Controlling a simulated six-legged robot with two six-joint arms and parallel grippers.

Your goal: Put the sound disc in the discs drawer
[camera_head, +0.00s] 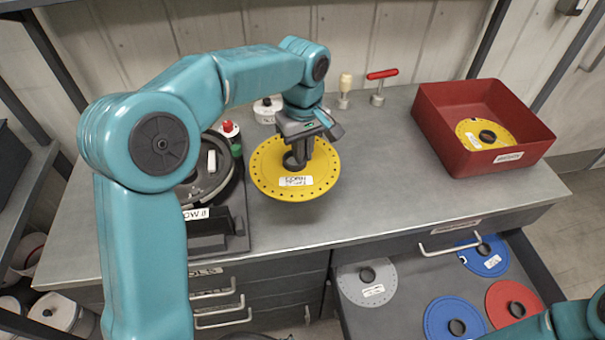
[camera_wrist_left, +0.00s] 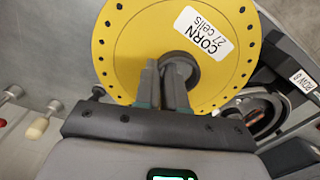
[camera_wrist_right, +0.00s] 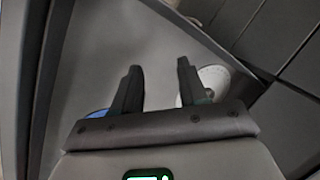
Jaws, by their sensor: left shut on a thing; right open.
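A yellow disc (camera_head: 268,178) with a ring of small holes hangs from my left gripper (camera_head: 297,160) over the bench. In the left wrist view my left gripper (camera_wrist_left: 165,85) is shut on the hub of this yellow disc (camera_wrist_left: 125,50), whose label reads CORN 27 cells. The open discs drawer (camera_head: 400,290) at the lower right holds a grey disc (camera_head: 365,290), two blue discs and a red disc (camera_head: 497,303). My right gripper (camera_wrist_right: 155,90) is open and empty above the drawer, with parts of a blue and a pale disc showing beyond it.
A red bin (camera_head: 435,115) at the back right holds another yellow disc (camera_head: 468,133). The black seed meter (camera_head: 215,225) stands left of the held disc. A red-handled tool (camera_head: 380,85) stands at the back. The bench front right is clear.

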